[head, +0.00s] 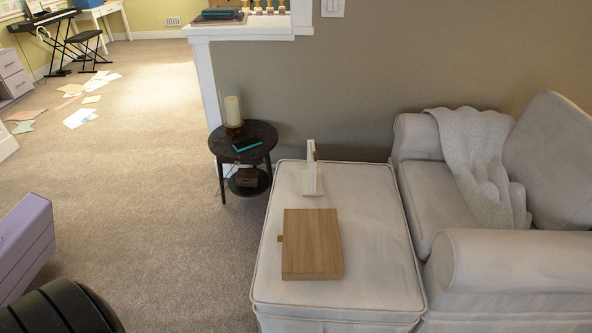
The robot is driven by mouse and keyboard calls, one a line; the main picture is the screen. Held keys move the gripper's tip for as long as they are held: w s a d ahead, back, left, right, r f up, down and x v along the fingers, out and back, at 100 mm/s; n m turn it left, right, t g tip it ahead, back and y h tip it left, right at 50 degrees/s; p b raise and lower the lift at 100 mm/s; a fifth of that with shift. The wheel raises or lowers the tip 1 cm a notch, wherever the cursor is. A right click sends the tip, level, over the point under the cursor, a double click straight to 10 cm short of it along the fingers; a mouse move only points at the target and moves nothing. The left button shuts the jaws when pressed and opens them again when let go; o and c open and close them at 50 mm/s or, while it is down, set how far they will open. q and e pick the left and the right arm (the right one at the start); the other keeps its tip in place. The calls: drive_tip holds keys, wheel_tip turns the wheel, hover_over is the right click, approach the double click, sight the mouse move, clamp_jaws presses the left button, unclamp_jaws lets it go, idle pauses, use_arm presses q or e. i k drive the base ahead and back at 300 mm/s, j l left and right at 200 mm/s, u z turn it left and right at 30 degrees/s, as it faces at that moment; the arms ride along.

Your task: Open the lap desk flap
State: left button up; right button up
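The lap desk (312,245) is a flat wooden box with a light brown top. It lies on the pale upholstered ottoman (378,258). Its top looks flat and shut. A small brass-coloured tab (280,238) sticks out at its left edge. Neither of my grippers shows in the head view, so their state cannot be seen.
A white upright stand (312,178) is on the ottoman just behind the lap desk. A dark round side table (262,136) with a candle holder (233,112) stands behind left. A pale armchair (450,196) adjoins on the right. Carpet (165,190) on the left is open.

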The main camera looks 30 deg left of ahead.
sight(311, 239)
drive_tip(key=k+j+u, duration=0.2)
drive_tip(key=j, duration=0.55)
drive_tip(key=j+u, duration=0.2)
drive_tip(key=j, duration=0.55)
